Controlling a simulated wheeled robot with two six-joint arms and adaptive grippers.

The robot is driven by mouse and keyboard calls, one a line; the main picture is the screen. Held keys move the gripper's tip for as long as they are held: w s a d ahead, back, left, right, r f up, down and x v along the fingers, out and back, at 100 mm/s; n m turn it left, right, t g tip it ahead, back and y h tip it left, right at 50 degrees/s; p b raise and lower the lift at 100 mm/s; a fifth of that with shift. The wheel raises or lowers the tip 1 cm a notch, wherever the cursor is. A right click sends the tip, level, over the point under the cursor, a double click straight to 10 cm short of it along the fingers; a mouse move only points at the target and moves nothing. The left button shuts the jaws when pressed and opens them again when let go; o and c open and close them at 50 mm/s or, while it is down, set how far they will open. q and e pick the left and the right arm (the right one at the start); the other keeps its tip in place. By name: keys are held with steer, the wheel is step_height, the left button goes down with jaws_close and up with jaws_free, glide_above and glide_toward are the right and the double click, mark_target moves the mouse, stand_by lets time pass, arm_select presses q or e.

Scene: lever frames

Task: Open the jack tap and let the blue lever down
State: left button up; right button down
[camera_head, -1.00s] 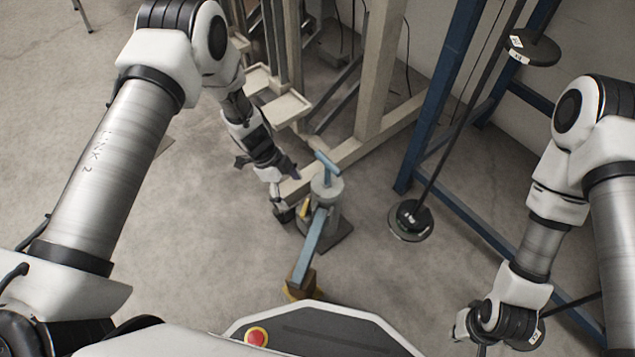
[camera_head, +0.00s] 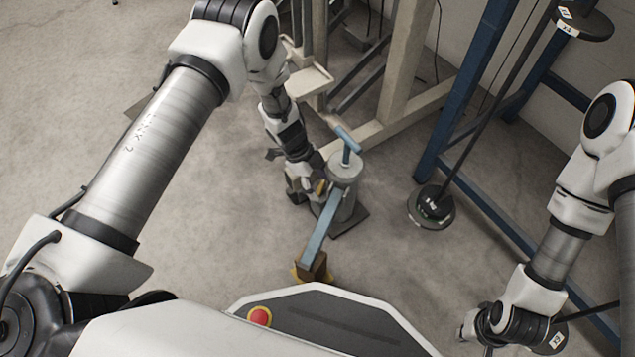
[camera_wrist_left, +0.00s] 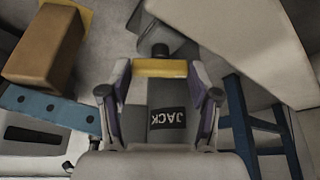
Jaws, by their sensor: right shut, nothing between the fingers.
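The grey jack (camera_head: 345,172) stands on a dark base plate, with a blue T-handle (camera_head: 347,139) on top. The blue lever (camera_head: 322,230) runs from it toward me, ending at a brown block (camera_head: 313,264) with yellow beside it. A small yellow tap (camera_head: 321,187) is on the jack's left side. My left gripper (camera_head: 309,190) is at that side. In the left wrist view its fingers (camera_wrist_left: 160,93) are apart, one on each side of the yellow tap bar (camera_wrist_left: 160,68); contact cannot be told. The JACK label (camera_wrist_left: 167,118) shows between them. My right gripper (camera_head: 464,329) is shut and empty, far from the jack.
A beige frame (camera_head: 397,90) stands behind the jack. A blue frame (camera_head: 450,110) is to the right, with a dark round weight (camera_head: 432,207) by its foot. The floor (camera_head: 215,225) left of the jack is clear.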

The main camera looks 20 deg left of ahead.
arm_select(q)
steer(key=shift+s+r+n+t+p, duration=0.1)
steer(key=shift+r+n+t+p, duration=0.15)
steer(key=shift+n+p, duration=0.65)
steer(key=n+t+p, duration=0.1)
steer(key=p, duration=0.1)
steer(key=shift+s+n+p, duration=0.15)
steer(key=shift+n+p, duration=0.25)
steer(key=n+t+y+p, duration=0.1)
steer(key=n+p, duration=0.2)
steer(key=n, duration=0.1)
steer(key=shift+s+d+f, duration=0.1)
steer(key=shift+f+n+t+p, duration=0.15)
steer(key=shift+n+t+p, duration=0.3)
steer(key=shift+n+p, duration=0.6)
steer(key=shift+n, duration=0.25)
steer(key=o, duration=1.1)
steer(key=shift+o, duration=0.2)
steer(key=shift+y, duration=0.3)
